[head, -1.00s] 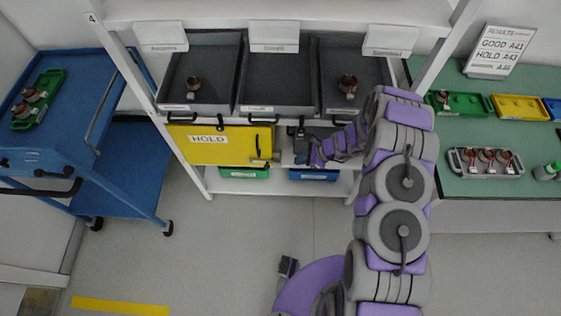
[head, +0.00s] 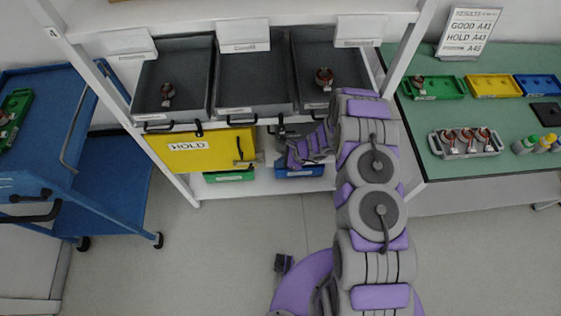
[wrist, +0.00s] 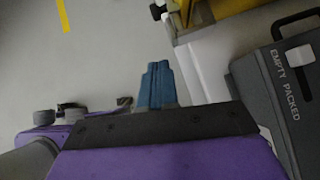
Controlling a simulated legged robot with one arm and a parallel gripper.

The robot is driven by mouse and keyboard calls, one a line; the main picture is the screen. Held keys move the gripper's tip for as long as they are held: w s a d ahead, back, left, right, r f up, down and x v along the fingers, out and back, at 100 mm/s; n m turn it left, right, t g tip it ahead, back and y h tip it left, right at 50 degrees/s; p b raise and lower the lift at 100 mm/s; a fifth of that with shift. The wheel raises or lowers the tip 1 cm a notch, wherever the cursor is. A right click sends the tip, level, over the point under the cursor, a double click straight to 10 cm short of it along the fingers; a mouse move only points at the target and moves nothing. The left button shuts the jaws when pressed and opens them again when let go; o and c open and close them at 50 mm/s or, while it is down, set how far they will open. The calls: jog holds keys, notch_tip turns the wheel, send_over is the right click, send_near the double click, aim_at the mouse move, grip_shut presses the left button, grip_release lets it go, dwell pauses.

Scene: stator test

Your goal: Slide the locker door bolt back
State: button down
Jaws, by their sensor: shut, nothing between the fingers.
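The locker has a yellow door (head: 200,152) marked HOLD, on the shelf front below the grey bins in the head view. It has a dark upright handle, and grey bolt hardware (head: 250,161) sits near its right edge. In the wrist view part of the yellow door (wrist: 236,6) shows at the top, with dark and grey hardware beside it that I cannot make out clearly. My gripper (wrist: 156,84) has its blue fingers together and empty, below and left of that hardware and apart from it in the picture. In the head view the purple wrist is right of the door; the fingertips are unclear.
A grey case (wrist: 285,85) marked EMPTY PACKED is close on the right in the wrist view. A blue cart (head: 110,170) stands left, a green-topped bench (head: 470,115) right. The floor in front is clear.

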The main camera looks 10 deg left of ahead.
jog(key=a+f+b, duration=0.2)
jog(key=a+f, duration=0.3)
jog(key=a, duration=0.3)
jog(key=shift+s, duration=0.2)
jog(key=shift+a+f, duration=0.1)
jog(key=shift+s+a+p, duration=0.2)
jog(key=shift+a+p, duration=0.05)
jog(key=shift+a, duration=0.55)
jog(key=shift+s+a+p, duration=0.2)
jog(key=shift+a+p, duration=0.05)
jog(key=shift+a, duration=0.5)
jog(key=p, duration=0.3)
send_near(249, 168)
jog(key=v, duration=0.4)
jog(key=shift+w+d+f, duration=0.15)
jog(key=shift+d, duration=0.05)
